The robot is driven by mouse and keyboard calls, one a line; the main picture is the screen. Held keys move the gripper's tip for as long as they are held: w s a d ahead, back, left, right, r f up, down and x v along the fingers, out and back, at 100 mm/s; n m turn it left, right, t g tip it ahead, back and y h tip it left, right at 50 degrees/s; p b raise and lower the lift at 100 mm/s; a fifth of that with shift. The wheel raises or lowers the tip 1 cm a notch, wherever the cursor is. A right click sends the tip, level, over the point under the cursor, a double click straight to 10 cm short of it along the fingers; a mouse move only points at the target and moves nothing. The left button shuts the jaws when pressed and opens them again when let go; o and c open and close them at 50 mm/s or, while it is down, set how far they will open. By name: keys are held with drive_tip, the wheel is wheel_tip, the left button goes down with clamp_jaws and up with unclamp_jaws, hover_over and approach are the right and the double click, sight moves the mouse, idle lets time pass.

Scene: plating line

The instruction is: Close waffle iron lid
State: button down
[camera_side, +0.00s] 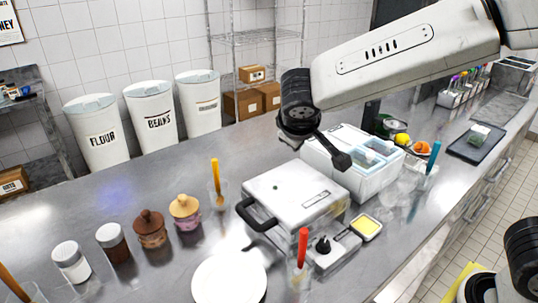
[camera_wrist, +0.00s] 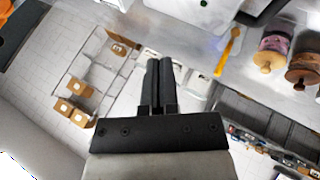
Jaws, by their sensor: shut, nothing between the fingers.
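The waffle iron is a white square appliance on the steel counter in the side view. Its white lid (camera_side: 292,190) lies flat and looks level over the base (camera_side: 325,220), with no clear gap. A black handle (camera_side: 253,216) sticks out at its left front, and a black knob (camera_side: 322,244) is on the control box. My gripper (camera_side: 341,160) is shut and empty, above and behind the lid's far right corner, apart from the handle. In the wrist view, my gripper's black fingers (camera_wrist: 160,62) are together. Part of the white lid (camera_wrist: 188,10) shows at the top edge.
A white container with blue compartments (camera_side: 352,160) stands right behind the waffle iron. A white plate (camera_side: 229,280), a cup with a red-handled tool (camera_side: 302,250) and a yellow-filled dish (camera_side: 366,227) are near its front. Jars (camera_side: 151,228) stand left.

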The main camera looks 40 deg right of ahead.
sight(262, 226)
drive_tip(key=a+f+h, duration=0.2)
drive_tip(key=a+f, duration=0.1)
drive_tip(key=f, duration=0.3)
drive_tip(key=a+f+n+h, duration=0.1)
drive_tip(key=a+f+h, duration=0.1)
drive_tip(key=a+f, duration=0.2)
drive_tip(key=a+f+n+h, duration=0.1)
drive_tip(key=a+f+h, duration=0.1)
drive_tip(key=f, duration=0.6)
drive_tip(key=shift+a+f+t+h, duration=0.1)
drive_tip(key=shift+a+t+h, duration=0.25)
drive_tip(key=shift+a, duration=0.5)
drive_tip(key=shift+s+f, duration=0.1)
drive_tip(key=d+r+v, duration=0.1)
drive_tip(key=r+v, duration=0.2)
drive_tip(key=v, duration=0.9)
drive_tip(key=shift+a, duration=0.2)
